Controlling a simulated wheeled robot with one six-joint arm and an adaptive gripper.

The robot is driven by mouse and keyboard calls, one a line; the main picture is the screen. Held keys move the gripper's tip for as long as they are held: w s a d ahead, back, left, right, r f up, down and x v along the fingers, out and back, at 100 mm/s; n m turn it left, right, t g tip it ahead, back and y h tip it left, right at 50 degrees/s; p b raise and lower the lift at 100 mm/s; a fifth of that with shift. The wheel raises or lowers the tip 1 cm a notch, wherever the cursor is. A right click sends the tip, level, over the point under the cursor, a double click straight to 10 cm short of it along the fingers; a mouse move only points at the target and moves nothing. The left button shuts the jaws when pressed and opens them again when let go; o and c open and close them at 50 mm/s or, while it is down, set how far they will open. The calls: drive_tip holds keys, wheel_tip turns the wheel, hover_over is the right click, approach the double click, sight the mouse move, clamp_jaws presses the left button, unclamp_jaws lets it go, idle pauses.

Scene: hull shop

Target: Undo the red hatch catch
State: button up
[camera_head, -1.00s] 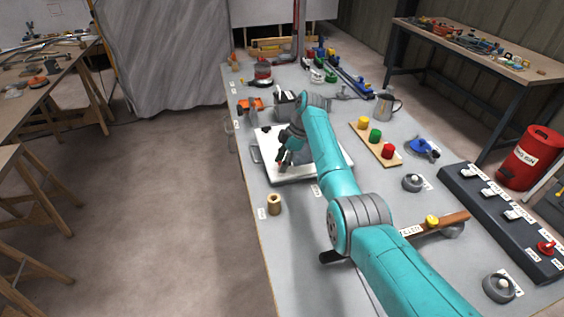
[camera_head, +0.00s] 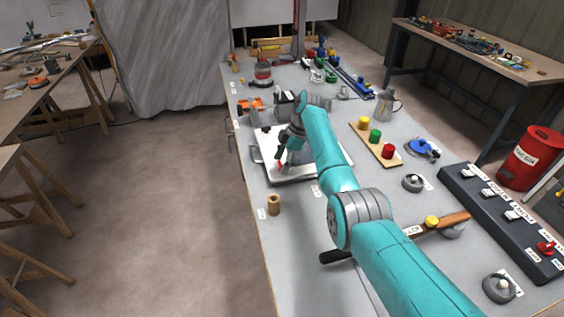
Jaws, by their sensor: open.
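The hatch is a white panel (camera_head: 304,172) lying on the grey bench, with a grey handle (camera_head: 256,153) at its left edge. A small red part (camera_head: 281,166), which looks like the catch, shows on the hatch just below my gripper's fingertips. My gripper (camera_head: 279,157) is open and points down over the left half of the hatch. At this size I cannot tell whether the fingers touch the red part or how the catch is turned. My arm covers the hatch's upper right side.
A wooden block with yellow, green and red knobs (camera_head: 376,146) stands to the right, and a metal jug (camera_head: 384,106) behind it. A wooden cylinder (camera_head: 274,204) stands in front of the hatch. An orange-handled clamp (camera_head: 250,106) is at the bench's left edge.

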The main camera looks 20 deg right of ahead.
drive_tip(key=v, duration=1.2)
idle(0.3)
